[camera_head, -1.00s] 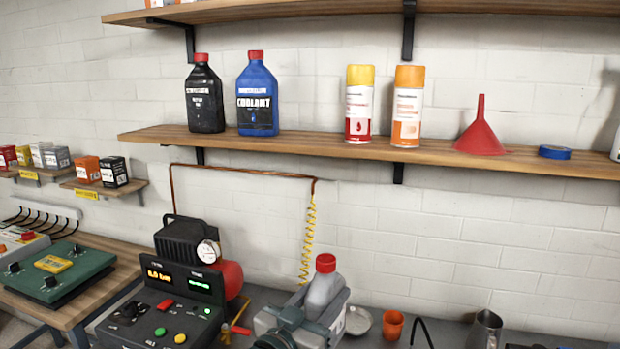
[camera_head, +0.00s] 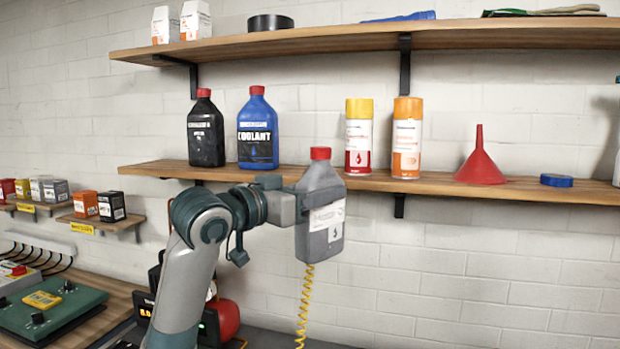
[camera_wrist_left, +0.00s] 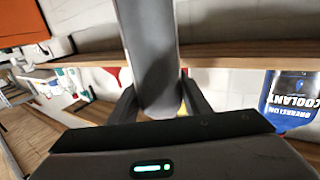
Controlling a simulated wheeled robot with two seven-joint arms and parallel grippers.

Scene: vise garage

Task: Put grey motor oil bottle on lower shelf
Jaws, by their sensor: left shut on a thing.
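The grey motor oil bottle (camera_head: 320,215) has a red cap and a white label and hangs nearly upright, slightly tilted, in the head view. My left gripper (camera_head: 298,208) is shut on it from the left side. The bottle is in front of the lower shelf (camera_head: 440,184), with its cap above the board's height and its base below it. In the left wrist view the bottle (camera_wrist_left: 148,60) sits between the fingers of my left gripper (camera_wrist_left: 160,105). My right gripper is in neither view.
A black bottle (camera_head: 206,132) and a blue coolant bottle (camera_head: 258,132) stand left on the lower shelf. A yellow-capped can (camera_head: 359,140), an orange-capped can (camera_head: 407,140), a red funnel (camera_head: 480,165) and blue tape (camera_head: 556,180) stand right. Bare board lies between coolant and yellow-capped can.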

